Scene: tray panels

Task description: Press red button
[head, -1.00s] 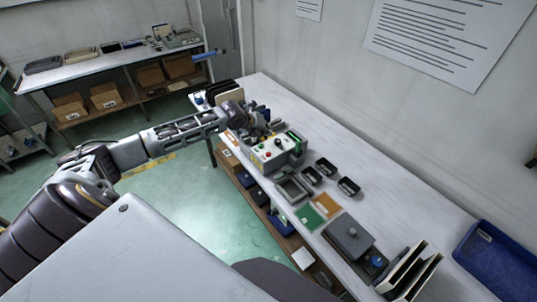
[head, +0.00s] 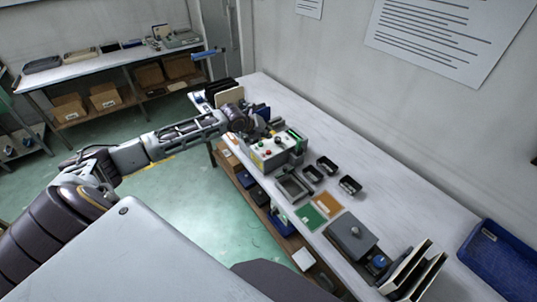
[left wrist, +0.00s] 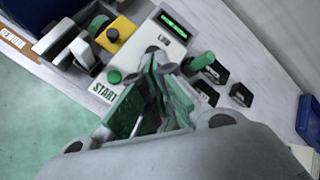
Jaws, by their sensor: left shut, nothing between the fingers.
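A pale control box (head: 291,157) stands on the long bench, with a small red button (head: 268,153) on its top. My left gripper (head: 266,129) is at the far-left side of the box, over or beside its top; contact cannot be told. In the left wrist view my left gripper (left wrist: 158,72) is shut and empty, its fingers overlapping the box top. That view shows a green button (left wrist: 114,77) beside the word START and a lit green display (left wrist: 174,24). The red button is not visible there, perhaps hidden behind the fingers. My right gripper is not in view.
A yellow block with a dark button (left wrist: 113,34) stands beside the box. Small black trays (head: 327,165) and a grey lidded box (head: 351,236) lie farther along the bench. A blue bin (head: 489,262) is at the right. The bench's wall side is mostly clear.

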